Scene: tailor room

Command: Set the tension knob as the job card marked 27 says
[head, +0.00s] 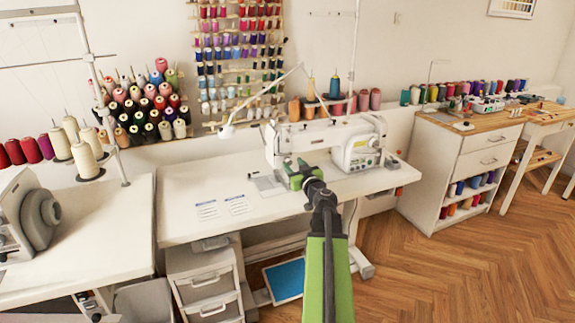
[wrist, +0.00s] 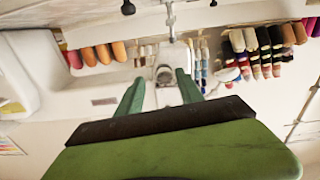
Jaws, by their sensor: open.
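The white sewing machine (head: 335,145) stands on the white sewing table (head: 180,180). My green gripper (head: 298,172) is in front of the machine's left end and hides part of it. In the wrist view my gripper (wrist: 159,82) is open, its two fingers apart. Two white cards with blue headings, a left card (head: 207,209) and a right card (head: 237,204), lie on the table left of the gripper. Their numbers are too small to read.
A thin lamp arm (head: 268,88) reaches over the machine's left side. Thread cones (head: 335,104) stand behind the machine. A drawer unit (head: 208,285) is under the table, and a white cabinet (head: 455,170) stands at right. The table's left part is mostly clear.

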